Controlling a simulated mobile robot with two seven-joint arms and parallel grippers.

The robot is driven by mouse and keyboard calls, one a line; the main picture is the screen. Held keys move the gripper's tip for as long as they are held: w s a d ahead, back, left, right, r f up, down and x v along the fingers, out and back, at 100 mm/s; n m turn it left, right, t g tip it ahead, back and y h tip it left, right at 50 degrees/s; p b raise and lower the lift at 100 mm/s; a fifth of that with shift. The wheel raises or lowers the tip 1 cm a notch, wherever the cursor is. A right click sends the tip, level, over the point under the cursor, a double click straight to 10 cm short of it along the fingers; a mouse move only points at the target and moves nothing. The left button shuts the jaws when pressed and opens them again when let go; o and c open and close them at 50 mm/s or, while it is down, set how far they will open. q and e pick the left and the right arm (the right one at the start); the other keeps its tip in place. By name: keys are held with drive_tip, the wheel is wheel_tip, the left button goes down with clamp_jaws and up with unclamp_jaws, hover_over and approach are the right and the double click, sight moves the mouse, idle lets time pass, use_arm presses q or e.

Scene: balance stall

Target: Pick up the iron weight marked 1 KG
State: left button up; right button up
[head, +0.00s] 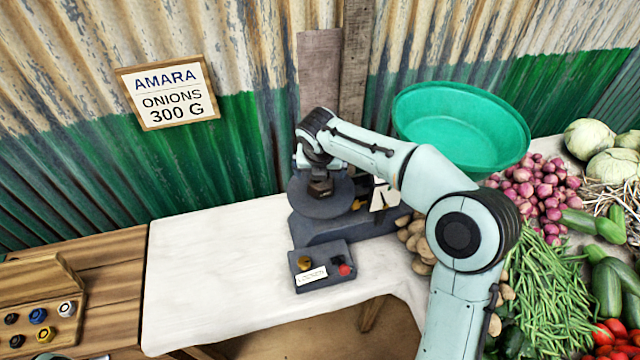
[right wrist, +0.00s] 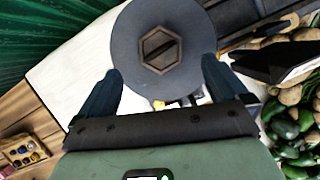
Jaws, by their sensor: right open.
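A dark hexagonal iron weight (right wrist: 159,52) with a bar across its top sits on a round grey plate (right wrist: 135,30) in the right wrist view. No 1 KG mark is readable on it. In the head view the plate (head: 341,196) belongs to a dark scale on the white table, and the weight is mostly hidden by my gripper. My right gripper (head: 319,181) is above the plate. Its open fingers (right wrist: 160,70) show on either side of the weight's near part in the right wrist view, apart from it. My left gripper is not in view.
A small dark tray (head: 325,283) with a label, a brass piece and a red piece stands in front of the scale. A wooden rack (head: 68,300) holds several small coloured pieces at left. A green basin (head: 460,125) and vegetables crowd the right. The white table's left part is clear.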

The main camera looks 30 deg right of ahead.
drive_tip(key=x, duration=0.2)
drive_tip(key=shift+w+f, duration=0.15)
drive_tip(key=shift+f, duration=0.2)
drive_tip(key=x, duration=0.5)
drive_tip(key=shift+d+f, duration=0.1)
drive_tip(key=shift+d, duration=0.05)
clamp_jaws()
drive_tip(key=shift+r, duration=0.2)
